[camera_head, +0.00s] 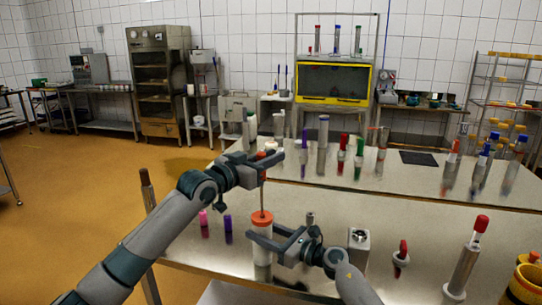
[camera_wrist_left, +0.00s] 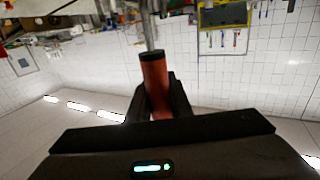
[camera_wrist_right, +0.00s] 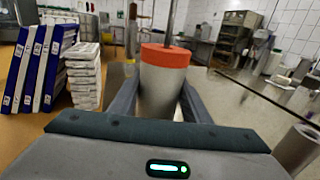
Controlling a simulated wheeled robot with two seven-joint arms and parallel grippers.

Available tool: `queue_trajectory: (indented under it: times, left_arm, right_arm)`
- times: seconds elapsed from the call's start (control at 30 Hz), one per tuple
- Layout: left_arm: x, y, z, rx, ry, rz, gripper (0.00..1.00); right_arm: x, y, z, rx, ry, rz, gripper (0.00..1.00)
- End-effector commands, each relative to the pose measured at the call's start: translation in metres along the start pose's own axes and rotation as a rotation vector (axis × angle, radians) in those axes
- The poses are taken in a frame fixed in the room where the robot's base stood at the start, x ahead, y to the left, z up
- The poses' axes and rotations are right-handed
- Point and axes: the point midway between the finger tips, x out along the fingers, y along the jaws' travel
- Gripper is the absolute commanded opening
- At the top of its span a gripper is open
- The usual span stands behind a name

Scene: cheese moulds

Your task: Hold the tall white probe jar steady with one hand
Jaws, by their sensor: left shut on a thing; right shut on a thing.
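The tall white probe jar (camera_head: 262,250) with its orange-red rim (camera_head: 261,217) stands upright on the near steel table. My right gripper (camera_head: 268,237) is shut around its upper body. The white jar body (camera_wrist_right: 160,95) sits between the fingers in the right wrist view. My left gripper (camera_head: 268,163) is above the jar, shut on the red handle of a probe (camera_wrist_left: 156,82). The probe's thin grey shaft (camera_head: 262,193) runs down from the handle to the jar's mouth. Its lower end is hidden by the rim.
Pink and purple small tubes (camera_head: 228,236) stand left of the jar. A white box-like holder (camera_head: 358,241), a red-topped piece (camera_head: 401,258) and a tall red-capped tube (camera_head: 465,260) stand to the right. Several coloured tubes line the farther table (camera_head: 400,178). A yellow container (camera_head: 525,284) is at the right edge.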

Motion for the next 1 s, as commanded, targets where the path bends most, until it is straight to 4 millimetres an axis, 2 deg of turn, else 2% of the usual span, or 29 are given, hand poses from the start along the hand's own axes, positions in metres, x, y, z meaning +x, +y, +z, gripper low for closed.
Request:
queue_trajectory:
  times: [1.0]
  left_arm:
    - [0.000, 0.000, 0.021, -0.001, 0.000, 0.000, 0.00]
  right_arm:
    - [0.000, 0.000, -0.001, 0.001, 0.001, 0.000, 0.17]
